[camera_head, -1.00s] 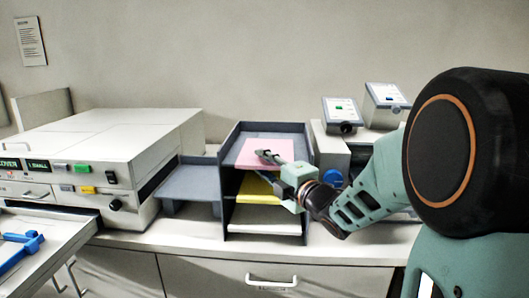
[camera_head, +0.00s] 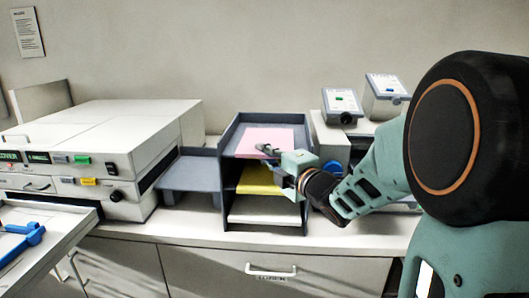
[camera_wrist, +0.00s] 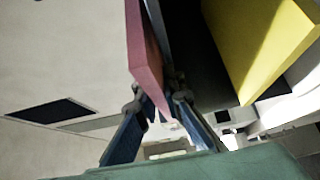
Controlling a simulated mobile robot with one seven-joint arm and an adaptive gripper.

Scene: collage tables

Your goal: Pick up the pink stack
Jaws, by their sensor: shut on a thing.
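The pink stack (camera_head: 262,137) lies on the top shelf of a grey paper sorter (camera_head: 231,165). My gripper (camera_head: 268,150) is at the front edge of the stack, its fingers shut on it. In the wrist view, the pink stack (camera_wrist: 145,50) runs down between my gripper's fingers (camera_wrist: 160,105). Part of the stack's near edge is hidden by the gripper in the head view.
A yellow stack (camera_head: 257,180) lies on the shelf below, and a white stack (camera_head: 263,209) lies lower. It also shows a grey side shelf (camera_head: 190,173) and a white machine (camera_head: 100,140) to the left. Two small boxes (camera_head: 342,103) stand at the right.

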